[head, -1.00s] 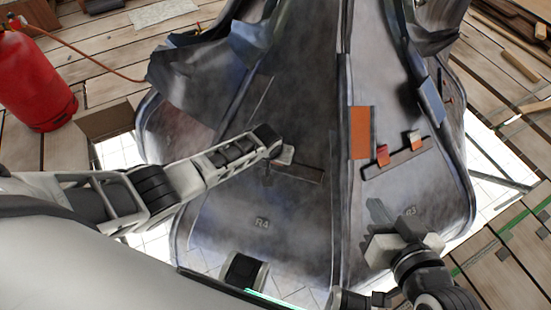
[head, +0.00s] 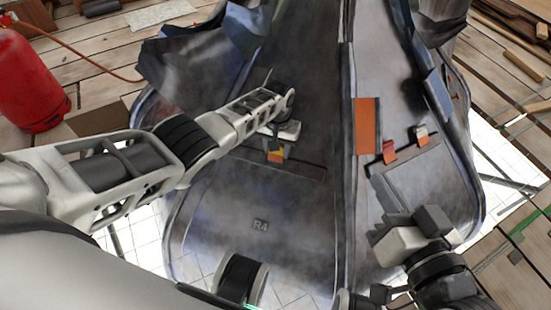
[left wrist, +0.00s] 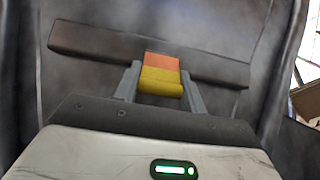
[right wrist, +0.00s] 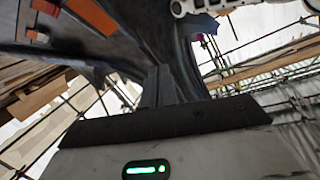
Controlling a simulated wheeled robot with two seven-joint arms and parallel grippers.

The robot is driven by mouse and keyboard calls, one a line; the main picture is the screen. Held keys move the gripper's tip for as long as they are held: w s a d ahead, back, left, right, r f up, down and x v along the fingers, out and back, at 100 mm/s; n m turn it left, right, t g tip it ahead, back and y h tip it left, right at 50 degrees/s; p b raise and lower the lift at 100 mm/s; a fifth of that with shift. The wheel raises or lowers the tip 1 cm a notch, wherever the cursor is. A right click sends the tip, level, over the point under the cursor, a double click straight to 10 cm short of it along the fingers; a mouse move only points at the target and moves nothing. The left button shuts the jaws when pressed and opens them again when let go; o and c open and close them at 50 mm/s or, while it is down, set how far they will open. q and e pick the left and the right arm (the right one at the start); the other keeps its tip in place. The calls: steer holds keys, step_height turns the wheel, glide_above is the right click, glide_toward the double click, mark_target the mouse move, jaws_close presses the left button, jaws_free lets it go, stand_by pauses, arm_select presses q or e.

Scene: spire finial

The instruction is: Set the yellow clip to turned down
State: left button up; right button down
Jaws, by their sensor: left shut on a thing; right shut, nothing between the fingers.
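The yellow clip (left wrist: 161,88) shows in the left wrist view, with an orange part above the yellow, at the dark bar (left wrist: 90,42) on the grey panel. My left gripper (left wrist: 160,84) has a finger on each side of the clip and is shut on it. In the head view the clip (head: 275,153) is a small yellow and orange patch under my left gripper (head: 276,146), partly hidden by it. My right gripper (head: 378,190) is shut and empty over the right panel; its closed fingers also show in the right wrist view (right wrist: 158,85).
Two clips, one red-orange (head: 389,152) and one white and orange (head: 422,136), sit on the right panel's bar. An orange plate (head: 367,125) is beside the central seam. A red cylinder (head: 30,85) stands at the far left.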

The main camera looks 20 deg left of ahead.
arm_select(q)
steer(key=shift+w+f+g+b, duration=0.2)
steer(key=shift+f+g+b, duration=0.15)
steer(key=shift+b, duration=0.3)
steer(key=shift+r, duration=0.25)
arm_select(e)
steer(key=shift+a+r+m+t+y, duration=0.3)
steer(key=shift+r+m+y, duration=0.1)
steer(key=shift+m+y, duration=0.1)
arm_select(q)
steer(key=o, duration=1)
arm_select(e)
steer(key=shift+w, duration=0.1)
